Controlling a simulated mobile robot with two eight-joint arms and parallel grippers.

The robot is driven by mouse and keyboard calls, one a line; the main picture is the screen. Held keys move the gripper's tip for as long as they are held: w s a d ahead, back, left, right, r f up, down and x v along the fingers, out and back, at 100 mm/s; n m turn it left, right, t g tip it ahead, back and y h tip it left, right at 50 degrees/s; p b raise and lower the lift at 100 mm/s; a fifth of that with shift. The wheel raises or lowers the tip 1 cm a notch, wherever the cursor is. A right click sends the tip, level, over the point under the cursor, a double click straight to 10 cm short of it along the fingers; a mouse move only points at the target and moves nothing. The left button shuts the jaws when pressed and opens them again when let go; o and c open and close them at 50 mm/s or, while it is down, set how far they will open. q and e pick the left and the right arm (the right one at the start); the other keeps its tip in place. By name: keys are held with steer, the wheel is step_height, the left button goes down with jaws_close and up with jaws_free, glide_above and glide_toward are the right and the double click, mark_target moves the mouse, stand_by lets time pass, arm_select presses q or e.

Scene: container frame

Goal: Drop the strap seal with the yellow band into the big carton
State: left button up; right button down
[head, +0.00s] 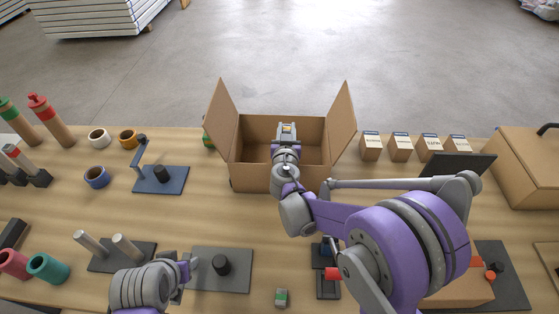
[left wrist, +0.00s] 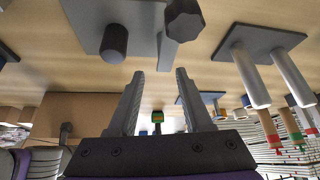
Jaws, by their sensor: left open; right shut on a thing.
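The big carton (head: 262,178) stands open at the back middle of the table, its side flaps spread outward. My right gripper (head: 287,125) is over the carton's opening, near its back wall in the picture. It is shut on a small piece with a yellow patch, the strap seal (head: 287,129), mostly hidden by the fingers. My left gripper (head: 188,272) is open and empty at the front left, low over the table. Its spread fingers also show in the left wrist view (left wrist: 158,100).
A green-banded block (head: 281,298) lies at the front edge. Small cartons (head: 400,148) stand right of the big carton, with a dark panel (head: 458,165) before them. A blue stand (head: 160,179), tape rolls and a grey plate with a black knob (head: 221,266) are on the left.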

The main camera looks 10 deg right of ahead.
arm_select(q)
steer(key=shift+f, duration=0.5)
arm_select(e)
steer(key=shift+f, duration=0.65)
arm_select(q)
steer(key=shift+w, duration=0.1)
arm_select(e)
steer(key=shift+w+r, duration=0.1)
steer(key=c, duration=0.5)
jaws_free()
steer(key=v, duration=0.7)
steer(key=shift+s, duration=0.25)
